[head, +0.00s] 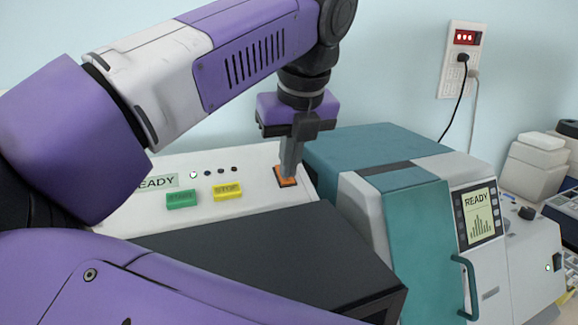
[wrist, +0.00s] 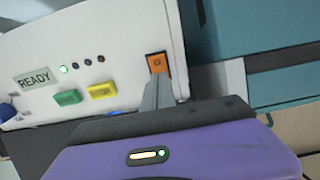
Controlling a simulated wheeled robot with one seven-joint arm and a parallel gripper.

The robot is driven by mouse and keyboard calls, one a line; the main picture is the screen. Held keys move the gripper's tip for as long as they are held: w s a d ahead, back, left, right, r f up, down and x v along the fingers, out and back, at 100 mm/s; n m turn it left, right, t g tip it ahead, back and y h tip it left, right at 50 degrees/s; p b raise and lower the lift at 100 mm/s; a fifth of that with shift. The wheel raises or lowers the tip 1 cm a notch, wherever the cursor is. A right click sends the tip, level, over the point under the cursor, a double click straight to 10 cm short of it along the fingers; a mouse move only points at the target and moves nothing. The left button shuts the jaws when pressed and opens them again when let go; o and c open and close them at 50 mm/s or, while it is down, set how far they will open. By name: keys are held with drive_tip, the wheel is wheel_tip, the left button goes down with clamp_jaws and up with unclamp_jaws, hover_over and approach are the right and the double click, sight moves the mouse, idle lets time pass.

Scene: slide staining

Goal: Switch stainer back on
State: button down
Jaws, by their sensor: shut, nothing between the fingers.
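The stainer (head: 255,165) is the white machine with a sloped panel, left of the teal machine. Its small display (head: 158,182) reads READY, and one lamp (head: 194,175) beside it is lit. The display also shows in the wrist view (wrist: 35,80). An orange switch (head: 286,181) sits at the panel's right end; it also shows in the wrist view (wrist: 157,62). My gripper (head: 287,172) is shut and empty, pointing down, its fingertips at the orange switch. I cannot tell whether they touch it. A green button (head: 181,200) and a yellow button (head: 228,192) are on the panel.
A teal and grey machine (head: 375,150) with a READY screen (head: 480,215) stands close right of the stainer. A wall outlet (head: 460,60) with a red indicator has two cords plugged in. White equipment (head: 535,160) stands at the far right.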

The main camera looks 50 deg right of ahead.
drive_tip(key=shift+r, duration=0.3)
drive_tip(key=shift+r, duration=0.1)
drive_tip(key=b+v, duration=0.2)
drive_tip(key=v, duration=0.5)
drive_tip(key=shift+r, duration=0.25)
drive_tip(key=shift+s+a, duration=0.1)
drive_tip(key=shift+a, duration=0.05)
